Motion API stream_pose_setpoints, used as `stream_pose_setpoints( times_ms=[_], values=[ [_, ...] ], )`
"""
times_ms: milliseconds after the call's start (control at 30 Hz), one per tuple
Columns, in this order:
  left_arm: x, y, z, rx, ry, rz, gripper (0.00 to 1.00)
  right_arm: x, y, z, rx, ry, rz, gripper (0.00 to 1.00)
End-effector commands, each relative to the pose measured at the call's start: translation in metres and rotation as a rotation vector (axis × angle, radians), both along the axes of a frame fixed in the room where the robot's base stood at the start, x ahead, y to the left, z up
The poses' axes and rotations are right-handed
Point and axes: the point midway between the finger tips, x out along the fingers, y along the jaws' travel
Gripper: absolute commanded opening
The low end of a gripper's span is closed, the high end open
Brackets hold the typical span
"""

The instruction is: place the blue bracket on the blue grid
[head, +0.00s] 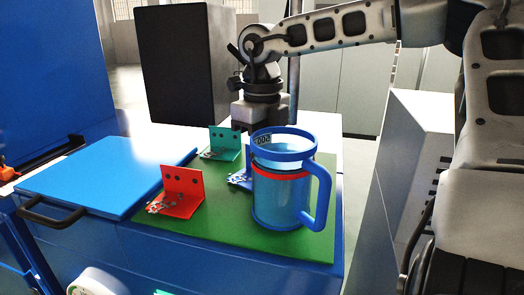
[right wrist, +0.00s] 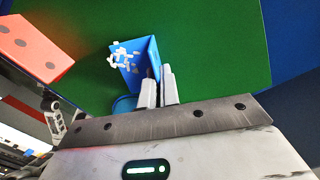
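The blue bracket (head: 238,179) stands on the green mat (head: 285,244), mostly hidden behind a blue mug in the head view. In the right wrist view, the blue bracket (right wrist: 139,69) shows whitish pieces at its left side. My right gripper (head: 251,128) reaches down behind the mug. Its two fingers (right wrist: 159,86) are close together, with the bracket's upright plate between them. A flat blue panel (head: 110,178) lies left of the mat; I see no grid lines on it. My left gripper is out of view.
The blue mug (head: 280,200) with a red band stands close in front of the bracket. A red bracket (head: 183,187) is to its left and a teal bracket (head: 225,143) behind. A black handle (head: 50,218) sticks out at the panel's front left. The panel's top is clear.

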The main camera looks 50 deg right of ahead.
Motion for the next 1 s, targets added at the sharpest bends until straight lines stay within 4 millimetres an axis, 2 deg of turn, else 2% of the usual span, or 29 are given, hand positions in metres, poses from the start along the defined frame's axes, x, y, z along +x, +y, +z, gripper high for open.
stream_pose_setpoints(
  times_ms=[167, 200, 267, 533, 667, 767, 1000],
  values=[
    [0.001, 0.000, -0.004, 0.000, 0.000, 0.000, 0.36, 0.000, 0.000, -0.004, 0.000, -0.001, 0.000, 0.00],
    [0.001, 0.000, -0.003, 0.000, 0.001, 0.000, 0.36, 0.000, 0.000, -0.003, 0.000, -0.001, 0.000, 0.12],
    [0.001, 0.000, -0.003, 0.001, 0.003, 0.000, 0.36, 0.000, 0.000, -0.002, 0.000, 0.000, 0.000, 0.25],
    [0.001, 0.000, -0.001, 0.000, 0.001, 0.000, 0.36, 0.000, 0.000, -0.001, 0.000, 0.000, 0.000, 0.25],
    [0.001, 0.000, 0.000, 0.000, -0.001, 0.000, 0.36, 0.001, 0.000, 0.006, -0.002, -0.002, -0.001, 0.25],
    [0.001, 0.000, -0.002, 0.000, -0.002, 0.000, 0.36, 0.001, 0.000, 0.022, -0.003, -0.004, -0.001, 0.25],
    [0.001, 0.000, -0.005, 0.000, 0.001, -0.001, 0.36, 0.001, 0.000, 0.075, -0.003, -0.005, -0.002, 0.25]
  ],
)
